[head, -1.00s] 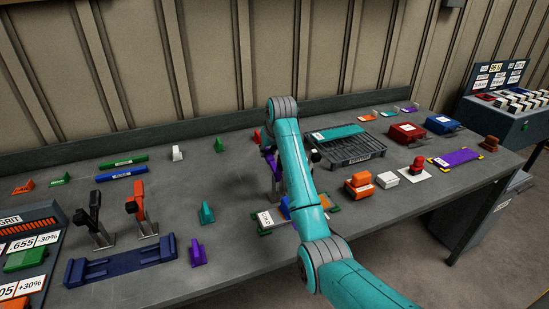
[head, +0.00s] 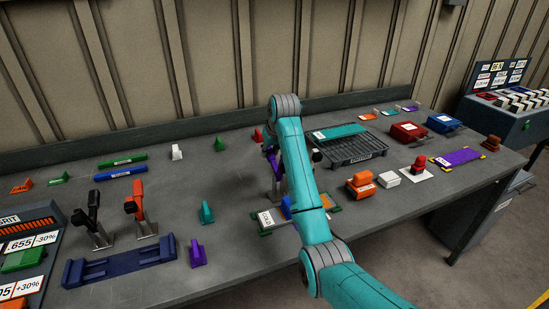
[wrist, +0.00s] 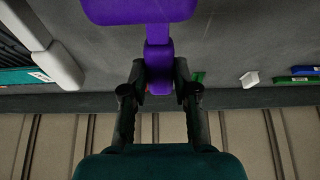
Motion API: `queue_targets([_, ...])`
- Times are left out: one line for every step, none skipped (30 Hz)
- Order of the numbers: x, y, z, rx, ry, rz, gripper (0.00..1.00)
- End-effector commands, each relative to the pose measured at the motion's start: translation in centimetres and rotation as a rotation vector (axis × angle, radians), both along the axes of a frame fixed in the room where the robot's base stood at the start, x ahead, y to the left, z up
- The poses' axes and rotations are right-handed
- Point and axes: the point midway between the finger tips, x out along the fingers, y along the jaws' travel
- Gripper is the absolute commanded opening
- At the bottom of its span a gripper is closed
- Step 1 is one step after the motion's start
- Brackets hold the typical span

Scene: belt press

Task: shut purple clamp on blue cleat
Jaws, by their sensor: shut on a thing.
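The purple clamp (wrist: 158,55) fills the top middle of the wrist view, its narrow part between the two fingers of my gripper (wrist: 158,92). The gripper is shut on this purple part. In the head view, part of the purple clamp (head: 271,161) shows just left of my arm, above the bench. A small blue piece (head: 285,207), which may be the blue cleat, is partly visible at the arm's left edge. My arm hides most of the clamp's base and the gripper there, so I cannot tell whether the clamp touches the cleat.
A black-handled clamp (head: 93,208) and an orange-handled clamp (head: 138,208) stand at left behind a dark blue cradle (head: 120,266). A grey tray (head: 362,152) lies right of my arm. Orange blocks (head: 360,186) stand nearer the front.

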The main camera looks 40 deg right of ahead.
Motion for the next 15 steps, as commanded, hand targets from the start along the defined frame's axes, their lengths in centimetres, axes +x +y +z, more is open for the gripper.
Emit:
queue_targets([-0.1,0.1,0.2,0.001,-0.001,0.000,0.08])
queue_targets([-0.2,0.1,0.3,0.001,-0.001,0.000,0.08])
queue_targets([-0.4,0.2,0.5,0.000,-0.002,0.001,0.08])
queue_targets([-0.5,0.2,0.7,-0.001,-0.002,0.001,0.08])
queue_targets([-0.6,0.2,0.8,-0.001,-0.002,0.001,0.08])
queue_targets([-0.8,0.3,0.9,-0.001,-0.002,0.000,0.08])
queue_targets([-0.9,0.3,1.0,-0.001,-0.002,0.000,0.08])
queue_targets([-0.9,0.3,1.1,-0.001,-0.002,0.000,0.08])
queue_targets([-1.0,0.3,1.2,-0.001,-0.003,0.000,0.08])
queue_targets([-1.0,0.3,1.2,-0.001,-0.003,0.001,0.08])
queue_targets([-1.1,0.3,1.2,-0.001,-0.003,0.001,0.08])
queue_targets([-1.1,0.4,1.3,-0.001,-0.003,0.001,0.08])
queue_targets([-1.2,0.4,1.3,-0.001,-0.003,0.001,0.08])
queue_targets([-1.3,0.4,1.4,-0.002,-0.004,0.001,0.08])
queue_targets([-1.4,0.4,1.5,-0.001,-0.003,0.001,0.08])
